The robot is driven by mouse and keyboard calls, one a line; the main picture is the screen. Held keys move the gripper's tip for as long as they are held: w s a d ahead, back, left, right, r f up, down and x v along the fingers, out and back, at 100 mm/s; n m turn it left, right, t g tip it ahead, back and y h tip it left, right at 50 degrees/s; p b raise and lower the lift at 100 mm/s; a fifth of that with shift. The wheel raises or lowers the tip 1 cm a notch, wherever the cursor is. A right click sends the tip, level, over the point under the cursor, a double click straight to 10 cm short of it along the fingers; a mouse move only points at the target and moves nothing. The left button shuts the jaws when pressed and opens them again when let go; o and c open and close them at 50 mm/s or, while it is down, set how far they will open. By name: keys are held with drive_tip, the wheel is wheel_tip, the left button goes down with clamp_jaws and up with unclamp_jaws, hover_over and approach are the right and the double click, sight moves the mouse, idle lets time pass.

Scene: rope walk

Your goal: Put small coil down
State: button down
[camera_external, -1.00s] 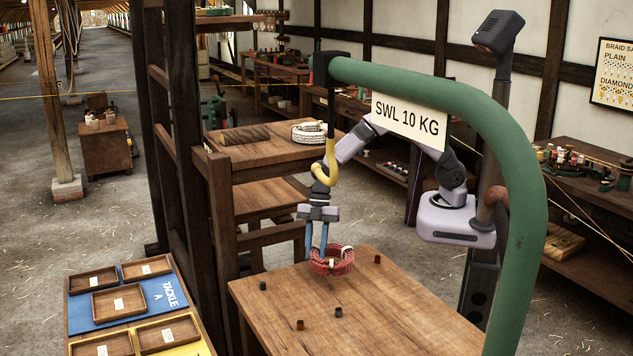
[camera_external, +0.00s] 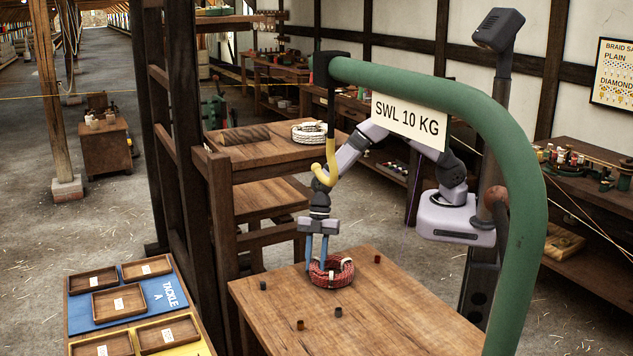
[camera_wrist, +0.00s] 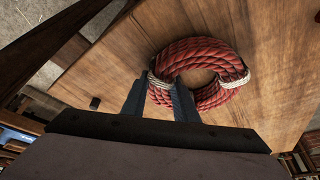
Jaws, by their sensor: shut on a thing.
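The small coil (camera_external: 331,271) is a ring of red rope with pale whippings. It is at the far part of the wooden table (camera_external: 370,310), on the top or very close to it; I cannot tell if it fully rests there. My gripper (camera_external: 316,264) points down at the coil's left side, with its blue fingers shut on the rope. In the wrist view the coil (camera_wrist: 205,50) lies flat to the board, and the fingers (camera_wrist: 160,95) straddle its near left side at a pale whipping.
Several small dark pegs stand on the table around the coil, one at the right (camera_external: 377,259) and one at the left (camera_external: 263,285). A yellow hook (camera_external: 326,168) hangs close to my wrist. A wooden frame (camera_external: 190,170) stands left of the table.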

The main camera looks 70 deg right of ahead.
drive_tip(key=c, duration=1.4)
unclamp_jaws()
drive_tip(key=shift+f, duration=0.1)
drive_tip(key=shift+d+r+b, duration=0.2)
drive_tip(key=shift+r+b, duration=0.05)
drive_tip(key=shift+r, duration=1.45)
drive_tip(key=shift+d+r+b, duration=0.15)
drive_tip(key=shift+r+b, duration=0.05)
drive_tip(key=shift+r, duration=1.45)
drive_tip(key=shift+d+r+b, duration=0.2)
drive_tip(key=shift+r+b, duration=0.05)
drive_tip(key=shift+r, duration=1.45)
